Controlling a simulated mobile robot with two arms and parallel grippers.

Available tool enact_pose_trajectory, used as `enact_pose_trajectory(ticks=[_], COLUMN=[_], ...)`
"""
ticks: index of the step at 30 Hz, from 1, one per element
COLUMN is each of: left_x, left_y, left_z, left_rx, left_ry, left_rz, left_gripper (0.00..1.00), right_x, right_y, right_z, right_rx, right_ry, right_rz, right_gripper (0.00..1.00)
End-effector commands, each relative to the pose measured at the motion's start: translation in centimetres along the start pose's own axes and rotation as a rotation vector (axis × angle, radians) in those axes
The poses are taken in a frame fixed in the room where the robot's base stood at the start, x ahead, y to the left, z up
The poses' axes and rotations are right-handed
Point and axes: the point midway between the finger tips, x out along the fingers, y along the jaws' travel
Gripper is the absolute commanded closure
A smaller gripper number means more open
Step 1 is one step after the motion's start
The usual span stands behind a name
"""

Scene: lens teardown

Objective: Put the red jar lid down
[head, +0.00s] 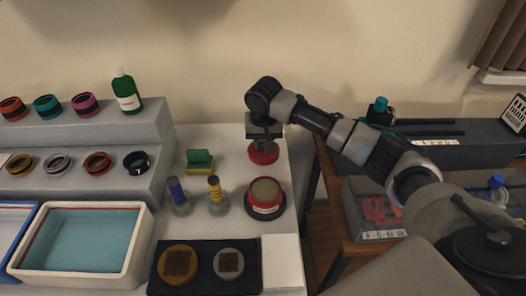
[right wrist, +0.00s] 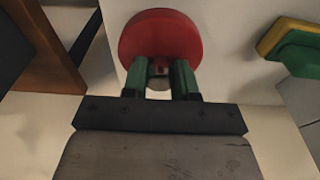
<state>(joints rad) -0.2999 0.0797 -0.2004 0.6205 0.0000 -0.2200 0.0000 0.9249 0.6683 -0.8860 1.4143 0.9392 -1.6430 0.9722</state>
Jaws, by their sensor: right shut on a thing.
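The red jar lid (head: 263,155) is a round red disc at the back right of the white table in the head view. It fills the upper middle of the right wrist view (right wrist: 160,30). My right gripper (head: 264,142) is above it, with its green-padded fingers (right wrist: 160,76) shut on the lid's small grey knob. I cannot tell whether the lid touches the table. A red jar (head: 265,207) with a brownish top stands in front of the lid on a dark round base. My left gripper is not in view.
A green and yellow sponge (head: 199,168) lies left of the lid. The table's right edge is close to the lid. A dark mat (head: 205,287) holds two round pieces.

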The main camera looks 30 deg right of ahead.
Motion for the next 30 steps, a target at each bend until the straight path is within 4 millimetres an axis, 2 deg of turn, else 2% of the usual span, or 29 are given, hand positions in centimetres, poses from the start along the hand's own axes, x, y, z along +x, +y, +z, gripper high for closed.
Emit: enact_pose_trajectory(ticks=[10,22,23,24,27,30], left_x=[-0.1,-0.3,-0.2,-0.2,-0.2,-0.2], left_y=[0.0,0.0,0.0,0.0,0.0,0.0], left_z=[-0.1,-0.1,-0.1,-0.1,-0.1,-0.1], left_rx=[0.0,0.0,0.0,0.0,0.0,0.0], left_ry=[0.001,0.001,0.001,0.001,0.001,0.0], left_rz=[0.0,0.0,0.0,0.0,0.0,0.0], left_gripper=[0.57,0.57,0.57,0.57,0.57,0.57], right_x=[3.9,4.3,4.4,4.4,4.4,4.4], right_y=[-0.1,-0.1,-0.2,-0.1,-0.1,-0.1], right_z=[0.4,0.5,0.5,0.5,0.5,0.5], right_rx=[0.0,-0.001,-0.001,-0.001,-0.001,-0.001], right_ry=[-0.001,0.0,0.001,0.001,0.001,0.001], right_rz=[0.002,0.0,0.0,0.0,0.0,0.0], right_gripper=[0.95,0.95,0.69,0.63,0.48,0.47])
